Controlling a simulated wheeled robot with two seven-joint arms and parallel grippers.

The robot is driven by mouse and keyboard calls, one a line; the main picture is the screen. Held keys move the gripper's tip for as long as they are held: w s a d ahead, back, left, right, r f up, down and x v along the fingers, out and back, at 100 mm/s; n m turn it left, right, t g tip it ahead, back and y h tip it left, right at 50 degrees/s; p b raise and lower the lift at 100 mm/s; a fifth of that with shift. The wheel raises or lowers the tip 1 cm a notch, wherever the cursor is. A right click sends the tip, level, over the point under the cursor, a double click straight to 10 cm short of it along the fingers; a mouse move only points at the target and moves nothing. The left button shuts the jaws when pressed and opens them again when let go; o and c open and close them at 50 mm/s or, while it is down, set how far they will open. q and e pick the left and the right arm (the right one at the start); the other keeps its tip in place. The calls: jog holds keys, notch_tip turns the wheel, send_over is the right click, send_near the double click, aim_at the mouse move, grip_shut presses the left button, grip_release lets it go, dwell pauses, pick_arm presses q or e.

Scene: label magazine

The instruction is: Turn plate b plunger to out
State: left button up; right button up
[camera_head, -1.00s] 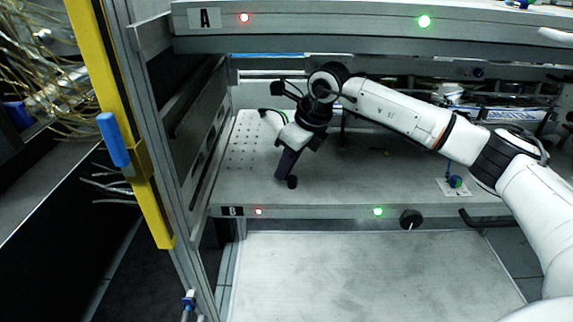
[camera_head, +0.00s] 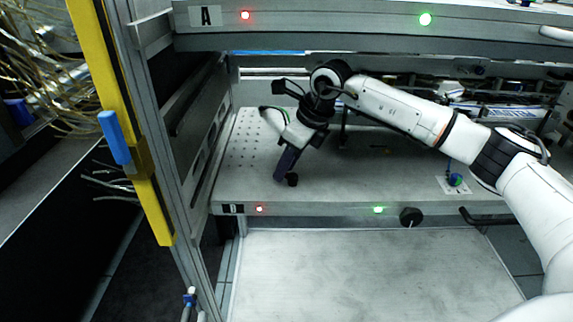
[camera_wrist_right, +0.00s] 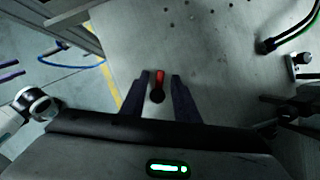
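Plate B (camera_head: 345,185) is the grey shelf with the B label on its front edge. A small plunger with a black knob (camera_head: 292,180) stands on it near the front left. In the right wrist view the plunger shows as a red part with a black round end (camera_wrist_right: 157,94). My right gripper (camera_head: 280,178) reaches down at the plunger. In the right wrist view its two dark fingers (camera_wrist_right: 161,76) are apart, one on each side of the plunger, with visible gaps.
Plate A (camera_head: 330,20) lies above, with red and green lights. A black knob (camera_head: 411,216) and a dark handle (camera_head: 485,217) are on plate B's front edge. A blue-topped part (camera_head: 456,180) stands at the right. A yellow post (camera_head: 100,80) stands at the left.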

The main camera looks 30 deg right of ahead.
jog(key=shift+r, duration=0.15)
jog(key=s+d, duration=0.2)
jog(key=s, duration=0.1)
jog(key=s+d, duration=0.2)
jog(key=s, duration=0.2)
jog(key=s+d+b, duration=0.1)
jog(key=s+d, duration=0.1)
jog(key=s, duration=0.1)
jog(key=shift+s+r, duration=0.4)
jog(key=shift+s, duration=0.15)
